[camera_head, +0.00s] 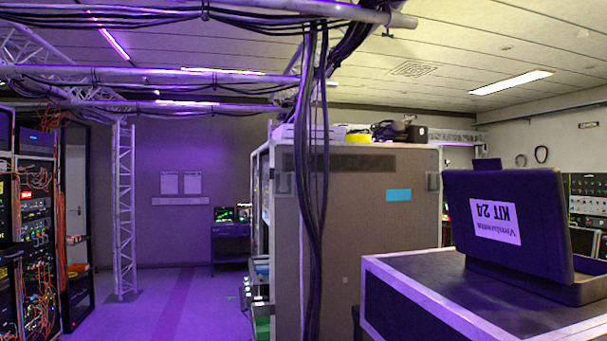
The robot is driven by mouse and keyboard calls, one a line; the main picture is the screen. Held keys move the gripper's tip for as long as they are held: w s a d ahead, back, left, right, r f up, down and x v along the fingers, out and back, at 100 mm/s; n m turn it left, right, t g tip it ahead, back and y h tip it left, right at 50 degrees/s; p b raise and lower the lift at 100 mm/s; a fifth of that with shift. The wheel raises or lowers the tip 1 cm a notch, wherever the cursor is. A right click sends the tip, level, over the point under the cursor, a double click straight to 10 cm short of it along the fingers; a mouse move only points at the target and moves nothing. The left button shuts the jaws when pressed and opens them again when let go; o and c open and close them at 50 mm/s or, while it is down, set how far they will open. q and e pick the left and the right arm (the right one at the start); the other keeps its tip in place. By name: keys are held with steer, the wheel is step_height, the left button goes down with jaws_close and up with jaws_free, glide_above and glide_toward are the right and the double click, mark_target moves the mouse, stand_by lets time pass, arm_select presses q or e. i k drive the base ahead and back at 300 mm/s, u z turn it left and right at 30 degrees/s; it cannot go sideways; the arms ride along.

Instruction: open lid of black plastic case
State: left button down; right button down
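The black plastic case (508,222) is at the right, on top of a dark flight case. Its lid stands raised and tilted, with its outer face toward me. A white label (495,221) on the lid reads "KIT 24" upside down. The low base (575,291) of the case shows below and to the right of the lid. The inside of the case is hidden behind the lid. Neither of my grippers is in view.
The flight case (465,293) with pale metal edges fills the lower right. A tall brown cabinet (365,235) stands in the middle, with black cables (313,200) hanging before it. Equipment racks (35,225) line the left. The floor (175,300) at centre left is clear.

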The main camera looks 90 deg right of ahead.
mark_target(516, 219)
steer(key=u, duration=0.1)
steer(key=i, duration=1.1)
steer(key=z, duration=1.3)
steer(key=i, duration=0.25)
steer(key=z, duration=2.5)
steer(key=k, duration=0.3)
steer(key=z, duration=0.45)
steer(key=i, duration=1.35)
steer(key=u, duration=0.4)
